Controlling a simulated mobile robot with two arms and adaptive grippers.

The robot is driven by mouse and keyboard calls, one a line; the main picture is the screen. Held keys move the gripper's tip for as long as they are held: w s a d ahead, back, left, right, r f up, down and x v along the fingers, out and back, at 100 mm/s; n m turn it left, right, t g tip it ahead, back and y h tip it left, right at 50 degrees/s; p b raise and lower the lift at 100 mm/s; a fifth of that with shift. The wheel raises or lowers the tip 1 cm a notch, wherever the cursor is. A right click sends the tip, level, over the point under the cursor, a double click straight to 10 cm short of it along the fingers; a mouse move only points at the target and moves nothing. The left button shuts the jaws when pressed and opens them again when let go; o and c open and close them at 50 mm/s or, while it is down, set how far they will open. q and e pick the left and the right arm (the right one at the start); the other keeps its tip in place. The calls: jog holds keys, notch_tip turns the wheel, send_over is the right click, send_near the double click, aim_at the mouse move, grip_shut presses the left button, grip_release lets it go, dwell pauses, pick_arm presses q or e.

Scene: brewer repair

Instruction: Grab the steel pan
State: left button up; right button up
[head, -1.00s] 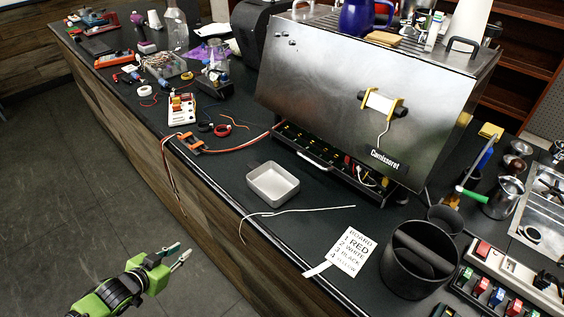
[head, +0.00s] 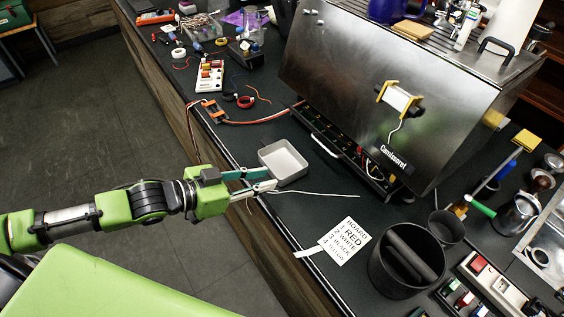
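The steel pan (head: 284,162) is a small square metal tray with low walls. It sits on the dark counter in front of the steel machine. My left gripper (head: 270,179) reaches in from the left, just over the counter's front edge. Its two fingers are spread apart, one teal and one pale, and point at the pan's near left side. The fingertips are at or very near the pan's near wall; I cannot tell whether they touch it. The pan's handle is not clearly visible. My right gripper is not in view.
The steel machine (head: 370,100) stands behind the pan. A white wire (head: 320,194) lies just in front of it. A printed card (head: 345,241) and a black bin (head: 405,262) are to the right. A terminal board (head: 209,76) and orange cables lie to the left.

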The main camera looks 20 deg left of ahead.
aim_at(295, 173)
pick_arm(q)
jog(key=x, duration=0.5)
jog(key=shift+w+d+p, duration=0.1)
jog(key=shift+w+p, duration=0.15)
jog(key=shift+p, duration=0.15)
jog(key=shift+w+d+f, duration=0.2)
jog(key=shift+w+d, duration=0.05)
jog(key=shift+w, duration=0.05)
jog(key=p+x, duration=0.2)
jog(key=x, duration=0.2)
jog(key=shift+w+d+f, duration=0.1)
jog(key=shift+d+f, duration=0.05)
jog(key=shift+f, duration=0.1)
grip_shut()
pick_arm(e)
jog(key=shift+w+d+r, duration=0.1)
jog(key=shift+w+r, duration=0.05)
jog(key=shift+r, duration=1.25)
